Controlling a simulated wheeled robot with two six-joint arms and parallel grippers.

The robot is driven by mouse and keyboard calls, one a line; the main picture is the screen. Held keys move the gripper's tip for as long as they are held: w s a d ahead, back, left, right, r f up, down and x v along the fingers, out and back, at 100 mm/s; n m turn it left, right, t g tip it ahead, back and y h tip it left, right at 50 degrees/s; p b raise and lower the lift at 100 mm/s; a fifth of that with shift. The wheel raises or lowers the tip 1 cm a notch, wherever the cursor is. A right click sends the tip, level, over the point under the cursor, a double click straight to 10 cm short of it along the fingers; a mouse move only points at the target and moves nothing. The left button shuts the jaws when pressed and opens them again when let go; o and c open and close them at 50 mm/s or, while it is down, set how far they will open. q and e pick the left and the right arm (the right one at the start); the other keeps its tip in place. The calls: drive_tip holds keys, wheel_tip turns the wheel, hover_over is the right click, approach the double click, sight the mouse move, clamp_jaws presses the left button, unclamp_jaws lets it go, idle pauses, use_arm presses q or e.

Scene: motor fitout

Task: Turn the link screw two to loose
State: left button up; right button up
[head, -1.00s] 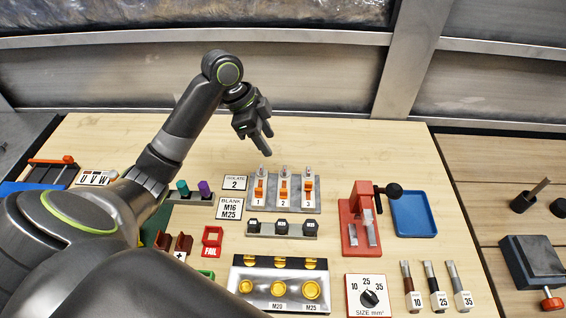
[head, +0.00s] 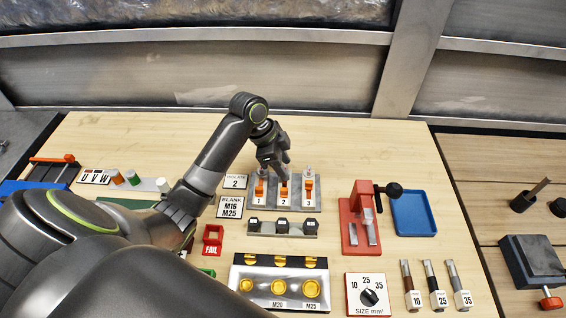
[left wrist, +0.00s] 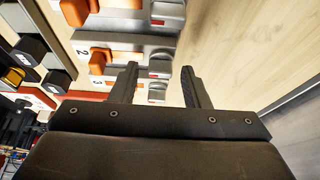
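A grey switch panel (head: 266,204) carries orange levers numbered 1, 2 and 3, with silver ends at the back. In front of it a grey strip (head: 265,232) holds three black-topped blocks. I cannot tell which part is called link screw two. My left gripper (head: 277,171) is over the back of the panel near lever 2 (head: 284,188), partly hiding its upper end. Lever 2 (left wrist: 102,58) shows to the left of the fingertips there. My right gripper is not in view.
An "ISOLATE 2" sign (head: 235,182) and a "BLANK M16 M25" sign (head: 229,207) stand left of the panel. A red press-like tool (head: 356,222) and a blue tray (head: 415,213) are to the right. The table behind the panel is clear.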

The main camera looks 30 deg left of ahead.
use_arm(q)
drive_tip(key=c, duration=0.8)
drive_tip(key=shift+r+n+p, duration=0.2)
drive_tip(key=shift+n+p, duration=0.1)
drive_tip(key=shift+p, duration=0.4)
drive_tip(key=shift+c, duration=0.2)
drive_tip(key=n+t+y+p, duration=0.1)
drive_tip(key=n+p, duration=0.2)
drive_tip(key=p, duration=0.2)
drive_tip(key=n+y+p, duration=0.1)
drive_tip(key=n+p, duration=0.3)
drive_tip(key=p, duration=0.1)
drive_tip(key=n+t+y+p, duration=0.1)
drive_tip(key=n+p, duration=0.3)
drive_tip(key=p, duration=0.1)
drive_tip(key=shift+s+d+r+t+y, duration=0.15)
drive_tip(key=shift+d+t+y, duration=0.15)
drive_tip(key=n+y+p, duration=0.1)
drive_tip(key=n, duration=0.1)
drive_tip(key=shift+d+n, duration=0.1)
drive_tip(key=shift+n, duration=0.3)
drive_tip(key=shift+f+n+y+p, duration=0.2)
drive_tip(key=shift+n+y, duration=0.1)
drive_tip(key=shift+n, duration=0.5)
drive_tip(key=shift+f+n+y+p, duration=0.15)
drive_tip(key=shift+n+y, duration=0.15)
drive_tip(key=shift+n, duration=0.5)
drive_tip(key=shift+r+n, duration=0.1)
drive_tip(key=shift+n, duration=0.2)
drive_tip(key=o, duration=1)
